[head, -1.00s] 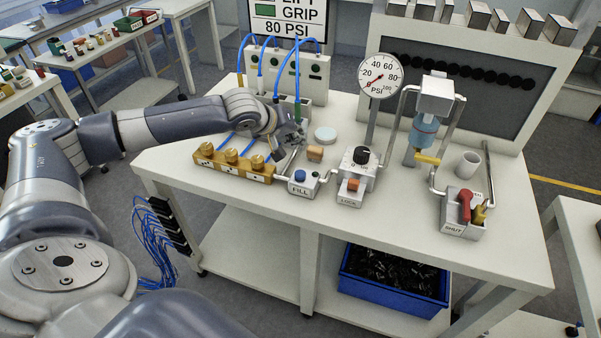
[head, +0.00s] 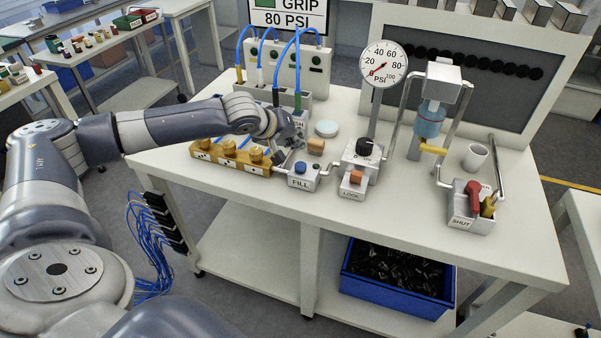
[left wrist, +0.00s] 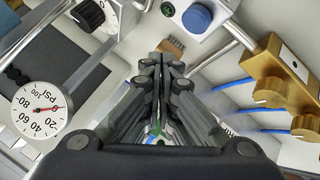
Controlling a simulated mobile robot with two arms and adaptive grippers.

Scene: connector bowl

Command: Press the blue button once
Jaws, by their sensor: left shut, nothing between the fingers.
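The blue button (head: 300,168) is a round cap on a small white box labelled FILL (head: 301,182), near the front edge of the workbench. It also shows at the top of the left wrist view (left wrist: 197,17), beside a small green button. My left gripper (head: 287,149) is above and behind the FILL box, to the left of the blue button and apart from it. Its fingers are closed together and empty in the left wrist view (left wrist: 164,62). My right gripper is not in view.
A brass valve block (head: 230,158) lies close left of the FILL box. A LOCK box (head: 353,184), a black knob (head: 364,148) and a pressure gauge (head: 384,64) stand to the right. Blue hoses (head: 272,45) arch behind my gripper.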

